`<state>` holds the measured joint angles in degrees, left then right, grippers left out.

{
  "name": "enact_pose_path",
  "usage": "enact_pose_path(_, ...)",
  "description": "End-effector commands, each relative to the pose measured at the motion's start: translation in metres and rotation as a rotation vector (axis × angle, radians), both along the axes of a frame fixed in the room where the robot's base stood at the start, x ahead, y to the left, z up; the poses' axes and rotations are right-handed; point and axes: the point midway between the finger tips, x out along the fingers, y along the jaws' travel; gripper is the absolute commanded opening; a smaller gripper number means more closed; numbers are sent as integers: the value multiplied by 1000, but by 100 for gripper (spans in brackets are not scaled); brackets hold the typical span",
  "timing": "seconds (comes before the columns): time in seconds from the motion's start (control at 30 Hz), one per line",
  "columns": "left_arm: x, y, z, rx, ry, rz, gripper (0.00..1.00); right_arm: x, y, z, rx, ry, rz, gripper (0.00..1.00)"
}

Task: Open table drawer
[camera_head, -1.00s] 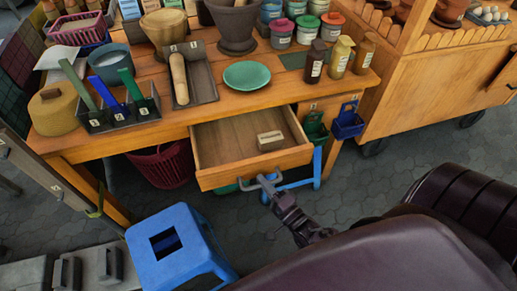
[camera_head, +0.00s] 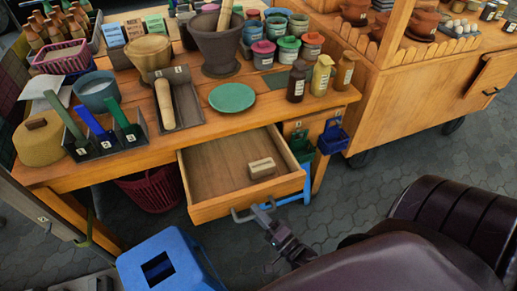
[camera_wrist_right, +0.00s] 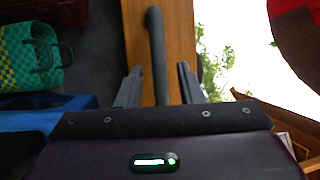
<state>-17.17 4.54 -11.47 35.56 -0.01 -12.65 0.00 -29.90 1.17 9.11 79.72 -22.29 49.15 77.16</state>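The table drawer (camera_head: 222,180) is pulled out from the wooden table (camera_head: 125,150), with its interior visible. A small pale labelled block (camera_head: 262,168) lies inside it. The grey drawer handle (camera_head: 238,216) is on the drawer front; it also shows in the right wrist view as a dark bar (camera_wrist_right: 156,50). My right gripper (camera_head: 263,213) is at the handle. In the right wrist view its two fingers (camera_wrist_right: 159,86) stand apart on either side of the bar, with gaps showing. My left gripper is out of view.
A blue stool (camera_head: 165,262) stands in front of the table at left. The tabletop holds a mortar (camera_head: 220,45), a green plate (camera_head: 232,97), jars and a tool holder (camera_head: 105,140). A wooden cart (camera_head: 420,100) stands at right. Paved floor shows in front of the drawer.

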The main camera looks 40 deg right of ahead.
Motion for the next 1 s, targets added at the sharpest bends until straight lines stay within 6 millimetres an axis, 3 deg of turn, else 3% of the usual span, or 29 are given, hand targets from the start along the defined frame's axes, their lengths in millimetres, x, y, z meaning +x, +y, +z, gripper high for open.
enact_pose_path(0.27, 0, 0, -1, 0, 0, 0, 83, -4, -1, -1, 0, 0, 0, 34)
enact_pose_path(0.7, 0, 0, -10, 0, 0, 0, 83, -68, -10, -13, 0, 2, 1, 34)
enact_pose_path(1.0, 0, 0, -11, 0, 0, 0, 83, -76, -11, -13, -1, -1, 0, 34)
